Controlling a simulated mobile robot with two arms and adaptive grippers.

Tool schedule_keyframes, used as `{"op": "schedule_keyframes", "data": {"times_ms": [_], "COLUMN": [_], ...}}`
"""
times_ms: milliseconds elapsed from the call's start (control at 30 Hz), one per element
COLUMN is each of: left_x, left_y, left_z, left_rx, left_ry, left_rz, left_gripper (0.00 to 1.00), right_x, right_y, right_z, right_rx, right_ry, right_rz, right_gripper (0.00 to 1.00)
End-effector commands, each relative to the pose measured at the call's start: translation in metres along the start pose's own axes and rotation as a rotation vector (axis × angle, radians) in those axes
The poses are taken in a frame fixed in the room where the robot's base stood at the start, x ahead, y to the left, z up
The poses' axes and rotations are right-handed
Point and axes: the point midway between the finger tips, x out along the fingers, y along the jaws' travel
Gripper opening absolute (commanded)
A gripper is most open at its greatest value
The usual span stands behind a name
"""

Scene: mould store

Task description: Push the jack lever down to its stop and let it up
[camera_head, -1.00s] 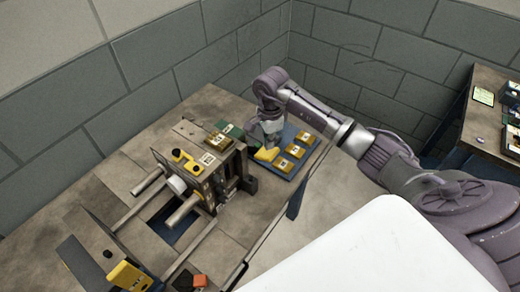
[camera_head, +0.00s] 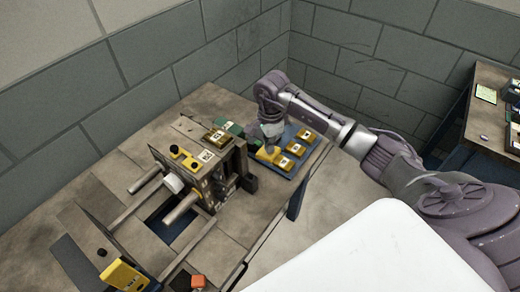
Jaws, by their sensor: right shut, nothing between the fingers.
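My right gripper (camera_head: 270,138) is at the end of the arm that comes in from the right. It is shut and empty, pointing down over the near-left part of a blue tray (camera_head: 302,166). A yellow piece (camera_head: 270,155) shows just below its fingertips, partly hidden by them; I cannot tell whether they touch. I cannot tell for sure which part is the jack lever. A yellow upright part (camera_head: 122,276) stands at the lower left, far from my gripper. My left gripper is not in view.
A mould block (camera_head: 222,168) with guide pins stands on the bench (camera_head: 105,170), left of my gripper. Several yellow labelled pieces (camera_head: 295,149) lie on the tray. An orange-topped part (camera_head: 197,281) is at the front edge. Block walls close off the back.

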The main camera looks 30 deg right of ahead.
Motion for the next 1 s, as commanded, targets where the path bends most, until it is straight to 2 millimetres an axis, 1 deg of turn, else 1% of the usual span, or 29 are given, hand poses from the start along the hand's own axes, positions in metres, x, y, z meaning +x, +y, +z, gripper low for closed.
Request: {"op": "schedule_keyframes", "data": {"times_ms": [33, 100, 967, 1000], "left_x": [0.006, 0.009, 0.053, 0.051], "left_y": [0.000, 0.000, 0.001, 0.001], "left_z": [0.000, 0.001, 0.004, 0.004], "left_rx": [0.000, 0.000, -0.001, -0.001], "left_ry": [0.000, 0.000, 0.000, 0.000], "left_rz": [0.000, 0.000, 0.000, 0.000], "left_gripper": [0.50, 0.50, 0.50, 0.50], "right_x": [0.008, 0.012, 0.065, 0.062], "right_y": [0.001, 0.001, 0.004, 0.004], "right_z": [0.000, 0.000, 0.000, 0.000], "right_rx": [-0.001, -0.001, -0.002, -0.002], "right_ry": [0.001, 0.001, 0.000, -0.001], "right_rz": [0.003, 0.003, 0.005, 0.005], "right_gripper": [0.00, 0.00, 0.00, 0.00]}}
